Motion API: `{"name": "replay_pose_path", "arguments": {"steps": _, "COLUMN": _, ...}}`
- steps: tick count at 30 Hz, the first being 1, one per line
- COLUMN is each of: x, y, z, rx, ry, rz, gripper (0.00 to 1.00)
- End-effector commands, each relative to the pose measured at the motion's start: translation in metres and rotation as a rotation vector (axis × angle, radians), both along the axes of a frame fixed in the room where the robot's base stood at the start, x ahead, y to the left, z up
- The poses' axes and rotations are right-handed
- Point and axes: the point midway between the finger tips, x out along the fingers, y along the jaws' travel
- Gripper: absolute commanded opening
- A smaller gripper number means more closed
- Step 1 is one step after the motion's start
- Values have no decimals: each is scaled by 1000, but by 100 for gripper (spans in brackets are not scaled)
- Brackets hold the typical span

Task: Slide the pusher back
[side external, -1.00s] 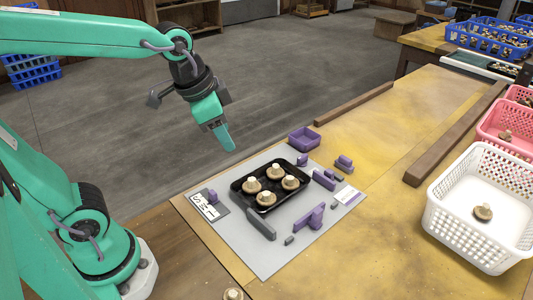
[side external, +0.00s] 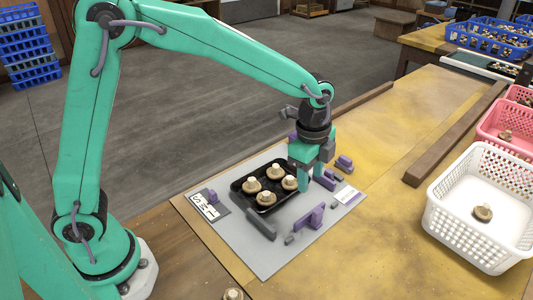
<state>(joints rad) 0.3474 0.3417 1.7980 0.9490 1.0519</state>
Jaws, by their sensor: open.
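A black tray (side external: 249,203) holds several brown mushrooms with pale stems and lies on a grey mat (side external: 222,232). Two purple pieces with upright knobs, either of which could be the pusher, are beside the tray: one (side external: 325,181) by its right end and a longer one (side external: 311,217) in front. My gripper (side external: 314,180) is open and low at the tray's right end, by the nearer purple piece. It partly covers that piece, so I cannot tell whether they touch.
A dark grey bar (side external: 261,224) lies along the tray's front side. A sign with a purple knob (side external: 212,195) stands left. A purple block (side external: 344,163) sits at right. A white basket (side external: 477,245) with a mushroom stands far right. The yellow tabletop behind the mat is mostly clear.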

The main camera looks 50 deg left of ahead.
Motion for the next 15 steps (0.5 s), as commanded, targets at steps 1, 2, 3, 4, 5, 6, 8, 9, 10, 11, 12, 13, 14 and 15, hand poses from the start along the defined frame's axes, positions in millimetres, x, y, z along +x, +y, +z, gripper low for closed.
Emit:
{"name": "replay_pose_path", "arguments": {"steps": 1, "x": 4, "y": -7, "z": -10, "rx": 7, "ry": 14, "rz": -41, "gripper": 45}}
{"name": "replay_pose_path", "arguments": {"steps": 2, "x": 5, "y": -10, "z": -15, "rx": 9, "ry": 21, "rz": -62, "gripper": 45}}
{"name": "replay_pose_path", "arguments": {"steps": 3, "x": 7, "y": -14, "z": -20, "rx": 13, "ry": 27, "rz": -89, "gripper": 45}}
{"name": "replay_pose_path", "arguments": {"steps": 4, "x": 9, "y": -17, "z": -23, "rx": 16, "ry": 32, "rz": -106, "gripper": 45}}
{"name": "replay_pose_path", "arguments": {"steps": 5, "x": 10, "y": -19, "z": -26, "rx": 17, "ry": 36, "rz": -122, "gripper": 45}}
{"name": "replay_pose_path", "arguments": {"steps": 6, "x": 11, "y": -22, "z": -30, "rx": 19, "ry": 40, "rz": -138, "gripper": 45}}
{"name": "replay_pose_path", "arguments": {"steps": 8, "x": 12, "y": -24, "z": -33, "rx": 21, "ry": 45, "rz": -158, "gripper": 45}}
{"name": "replay_pose_path", "arguments": {"steps": 9, "x": 12, "y": -25, "z": -35, "rx": 22, "ry": 48, "rz": -166, "gripper": 45}}
{"name": "replay_pose_path", "arguments": {"steps": 10, "x": 13, "y": -26, "z": -36, "rx": 22, "ry": 48, "rz": -169, "gripper": 45}}
{"name": "replay_pose_path", "arguments": {"steps": 11, "x": 13, "y": -26, "z": -36, "rx": 23, "ry": 49, "rz": -172, "gripper": 45}}
{"name": "replay_pose_path", "arguments": {"steps": 12, "x": 13, "y": -27, "z": -37, "rx": 23, "ry": 49, "rz": -174, "gripper": 45}}
{"name": "replay_pose_path", "arguments": {"steps": 13, "x": 13, "y": -27, "z": -37, "rx": 23, "ry": 49, "rz": -174, "gripper": 45}}
{"name": "replay_pose_path", "arguments": {"steps": 14, "x": 13, "y": -27, "z": -37, "rx": 23, "ry": 49, "rz": -174, "gripper": 45}}
{"name": "replay_pose_path", "arguments": {"steps": 15, "x": 13, "y": -27, "z": -37, "rx": 22, "ry": 49, "rz": -174, "gripper": 45}}
